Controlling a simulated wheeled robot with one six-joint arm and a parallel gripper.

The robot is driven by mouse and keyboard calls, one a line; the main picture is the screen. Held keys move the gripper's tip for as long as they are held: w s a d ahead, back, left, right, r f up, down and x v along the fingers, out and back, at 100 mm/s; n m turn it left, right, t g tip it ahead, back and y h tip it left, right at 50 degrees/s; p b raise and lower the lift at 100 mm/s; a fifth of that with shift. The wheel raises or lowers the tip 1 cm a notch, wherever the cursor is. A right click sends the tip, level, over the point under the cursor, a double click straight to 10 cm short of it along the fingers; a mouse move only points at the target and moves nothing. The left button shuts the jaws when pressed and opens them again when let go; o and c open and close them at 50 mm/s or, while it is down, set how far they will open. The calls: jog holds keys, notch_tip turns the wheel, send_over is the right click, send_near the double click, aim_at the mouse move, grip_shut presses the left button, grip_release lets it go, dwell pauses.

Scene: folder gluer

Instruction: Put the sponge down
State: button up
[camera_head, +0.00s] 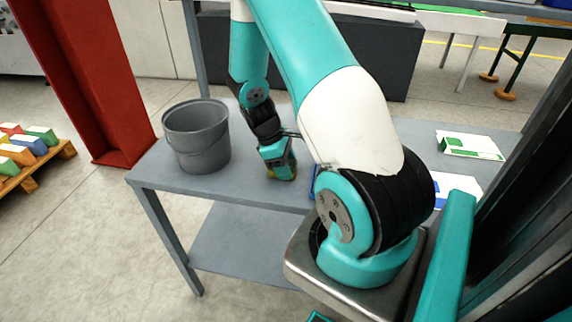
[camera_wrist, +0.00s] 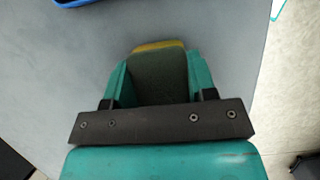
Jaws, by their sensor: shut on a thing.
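The sponge (camera_wrist: 160,75) is yellow with a dark green face and sits between the two teal fingers of my gripper (camera_wrist: 160,78) in the wrist view. The fingers are shut on it. In the head view my gripper (camera_head: 279,163) points down at the grey table (camera_head: 215,187), and a little of the sponge (camera_head: 284,178) shows below the fingertips. It is at or just above the tabletop; I cannot tell whether it touches.
A grey bucket (camera_head: 197,137) stands on the table left of my gripper. A blue-edged object (camera_wrist: 85,2) lies near the gripper, partly hidden by my arm in the head view. A white-and-green box (camera_head: 470,146) lies at the right. The table between bucket and gripper is clear.

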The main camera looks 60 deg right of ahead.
jog(key=o, duration=0.9)
jog(key=shift+f, duration=0.1)
jog(key=v, duration=1.2)
jog(key=a+r+t+y, duration=0.1)
jog(key=a+r, duration=0.2)
jog(key=a, duration=0.3)
jog(key=a+r+n+t, duration=0.1)
jog(key=a+r, duration=0.1)
jog(key=a, duration=0.3)
jog(key=a+r+t+y, duration=0.1)
jog(key=a+r, duration=0.2)
jog(key=a, duration=0.3)
jog(key=s+a+r+y, duration=0.2)
jog(key=s+a+r, duration=0.1)
jog(key=s+a, duration=0.3)
jog(key=s+a+r+n+t+y, duration=0.1)
jog(key=s+a+r+y, duration=0.1)
jog(key=s+a, duration=0.5)
jog(key=a+r, duration=0.1)
jog(key=a, duration=0.2)
jog(key=shift+s+a+n, duration=0.3)
jog(key=shift+a, duration=0.05)
